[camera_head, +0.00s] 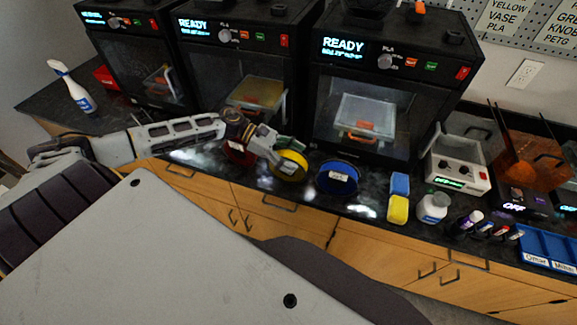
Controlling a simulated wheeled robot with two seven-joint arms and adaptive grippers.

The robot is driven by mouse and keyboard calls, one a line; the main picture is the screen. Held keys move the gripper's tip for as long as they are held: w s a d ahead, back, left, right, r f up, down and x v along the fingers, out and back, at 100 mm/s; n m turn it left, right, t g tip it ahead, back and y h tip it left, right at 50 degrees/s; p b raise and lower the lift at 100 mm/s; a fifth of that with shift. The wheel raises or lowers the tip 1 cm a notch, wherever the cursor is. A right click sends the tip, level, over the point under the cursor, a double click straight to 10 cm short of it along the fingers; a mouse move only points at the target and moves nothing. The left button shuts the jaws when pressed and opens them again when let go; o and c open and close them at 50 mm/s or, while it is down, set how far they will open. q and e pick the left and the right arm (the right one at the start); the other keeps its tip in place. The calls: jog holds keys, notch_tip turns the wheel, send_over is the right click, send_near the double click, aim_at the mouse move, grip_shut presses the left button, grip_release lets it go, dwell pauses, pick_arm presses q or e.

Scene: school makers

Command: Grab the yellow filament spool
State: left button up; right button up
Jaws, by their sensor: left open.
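The yellow filament spool (297,174) lies on the dark counter between a red spool and a blue spool. My left arm reaches in from the left, and its gripper (281,157) is at the yellow spool, over its upper left part. The gripper is open, with its fingers near the spool's rim. Whether the fingers touch the spool cannot be told. The gripper covers part of the spool. My right gripper is not in view.
The red spool (233,154) sits partly behind my left wrist. The blue spool (338,177) is to the right. Black 3D printers (386,85) stand close behind. A blue sponge (400,184), a yellow sponge (398,209) and a white bottle (433,208) stand further right.

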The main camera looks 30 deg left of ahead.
pick_arm(q)
jog(key=shift+w+d+f, duration=0.15)
jog(key=shift+d+f, duration=0.1)
jog(key=shift+d, duration=0.3)
jog(key=c, duration=1.3)
